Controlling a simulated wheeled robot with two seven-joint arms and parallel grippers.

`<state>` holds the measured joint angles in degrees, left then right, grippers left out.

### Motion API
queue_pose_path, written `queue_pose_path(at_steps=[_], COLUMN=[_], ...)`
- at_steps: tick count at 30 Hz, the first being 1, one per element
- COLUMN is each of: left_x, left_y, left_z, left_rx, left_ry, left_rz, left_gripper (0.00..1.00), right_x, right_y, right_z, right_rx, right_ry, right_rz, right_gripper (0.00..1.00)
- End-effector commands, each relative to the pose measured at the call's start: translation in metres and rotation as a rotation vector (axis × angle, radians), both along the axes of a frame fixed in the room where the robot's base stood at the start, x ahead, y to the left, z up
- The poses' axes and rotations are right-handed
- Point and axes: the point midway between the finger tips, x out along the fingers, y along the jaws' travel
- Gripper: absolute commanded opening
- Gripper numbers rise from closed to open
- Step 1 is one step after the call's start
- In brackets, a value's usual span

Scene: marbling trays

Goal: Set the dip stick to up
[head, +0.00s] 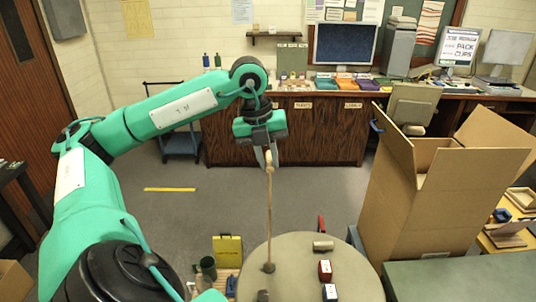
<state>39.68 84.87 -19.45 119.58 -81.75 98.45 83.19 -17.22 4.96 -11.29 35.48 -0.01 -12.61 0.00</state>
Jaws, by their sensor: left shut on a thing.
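The dip stick (269,215) is a thin tan rod with a pale knob at its top. It stands close to upright, and its lower end meets a small dark base on the round grey table (330,258). My left gripper (270,158) reaches in from the upper left and is shut on the stick's top end, pointing down. The fingers partly hide the knob. My right gripper is not in view.
Floor behind the table is clear.

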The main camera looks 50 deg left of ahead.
Motion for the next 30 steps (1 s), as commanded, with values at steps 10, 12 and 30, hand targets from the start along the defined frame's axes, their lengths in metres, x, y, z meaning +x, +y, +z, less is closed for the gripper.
queue_pose_path(at_steps=[10, 12, 30], left_x=[0.0, 0.0, -0.005], left_y=[0.0, 0.0, 0.005], left_z=[0.0, 0.0, 0.042], left_rx=[0.001, 0.001, -0.003], left_ry=[-0.002, -0.002, -0.007], left_rz=[0.001, 0.001, -0.002], left_gripper=[0.35, 0.4, 0.4], right_x=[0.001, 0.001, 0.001], right_y=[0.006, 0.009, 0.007], right_z=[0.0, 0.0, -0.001], right_rx=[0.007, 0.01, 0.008], right_ry=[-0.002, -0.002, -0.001], right_rz=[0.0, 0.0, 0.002], right_gripper=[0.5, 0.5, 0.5])
